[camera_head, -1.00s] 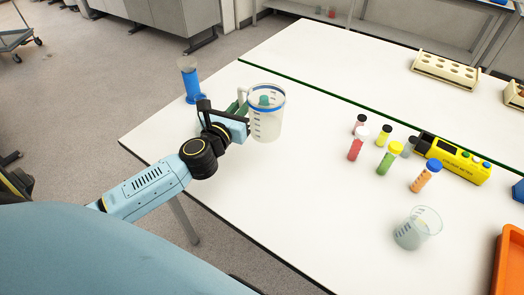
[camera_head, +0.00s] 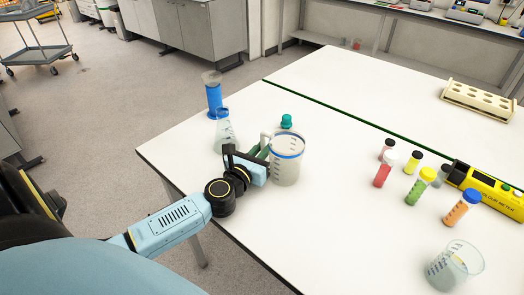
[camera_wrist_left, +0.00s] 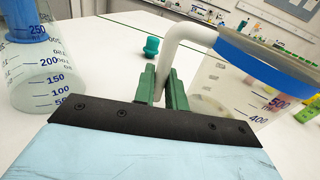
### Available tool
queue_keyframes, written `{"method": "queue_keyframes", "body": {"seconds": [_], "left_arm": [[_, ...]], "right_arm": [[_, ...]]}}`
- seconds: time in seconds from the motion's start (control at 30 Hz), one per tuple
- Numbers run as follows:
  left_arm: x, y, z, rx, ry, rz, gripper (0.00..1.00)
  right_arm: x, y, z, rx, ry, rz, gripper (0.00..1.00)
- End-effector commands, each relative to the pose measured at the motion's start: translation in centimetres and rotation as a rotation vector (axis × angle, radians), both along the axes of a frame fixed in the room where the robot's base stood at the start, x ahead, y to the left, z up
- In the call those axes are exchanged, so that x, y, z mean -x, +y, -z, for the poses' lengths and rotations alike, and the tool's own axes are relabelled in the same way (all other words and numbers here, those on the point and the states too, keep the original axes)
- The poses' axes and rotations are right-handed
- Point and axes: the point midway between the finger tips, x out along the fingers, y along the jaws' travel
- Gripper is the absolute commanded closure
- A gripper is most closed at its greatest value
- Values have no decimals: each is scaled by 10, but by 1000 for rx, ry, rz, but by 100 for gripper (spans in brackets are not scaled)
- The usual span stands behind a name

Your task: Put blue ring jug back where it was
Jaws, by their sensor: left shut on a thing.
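The blue ring jug (camera_head: 287,166) is a clear beaker-like jug with a blue band near its rim and a pale handle on its left. My left gripper (camera_head: 262,160) is shut on its handle; the green fingers (camera_wrist_left: 162,88) clamp the handle (camera_wrist_left: 172,62) in the left wrist view. The jug is upright at the table's left part, and I cannot tell whether its base touches the table. In the wrist view its blue ring (camera_wrist_left: 262,54) and marked wall (camera_wrist_left: 235,90) show at the right. My right gripper is not in view.
A conical flask (camera_head: 225,130) and a blue-based cylinder (camera_head: 214,98) stand behind the gripper. A green stopper (camera_head: 286,121) is behind the jug. Several capped tubes (camera_head: 383,170), a yellow meter (camera_head: 488,192) and a clear beaker (camera_head: 453,266) are to the right. The white table (camera_head: 330,220) is clear between.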

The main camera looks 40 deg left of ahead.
Motion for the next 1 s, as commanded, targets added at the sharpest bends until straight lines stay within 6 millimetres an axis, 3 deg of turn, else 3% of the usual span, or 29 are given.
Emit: {"method": "queue_keyframes", "body": {"seconds": [0.13, 0.17, 0.3, 0.67, 1.0], "left_arm": [[0, 0, 3, 2, -2, 0, 100], [0, 0, 4, 0, 0, 0, 85], [0, 0, 3, 0, 0, 0, 66], [2, -1, -1, 0, 1, 0, 65], [60, -8, 1, 2, 4, 0, 65]], "right_arm": [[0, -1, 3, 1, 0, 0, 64], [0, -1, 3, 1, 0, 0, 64], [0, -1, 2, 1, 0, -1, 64], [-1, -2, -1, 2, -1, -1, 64], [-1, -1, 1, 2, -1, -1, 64]]}}
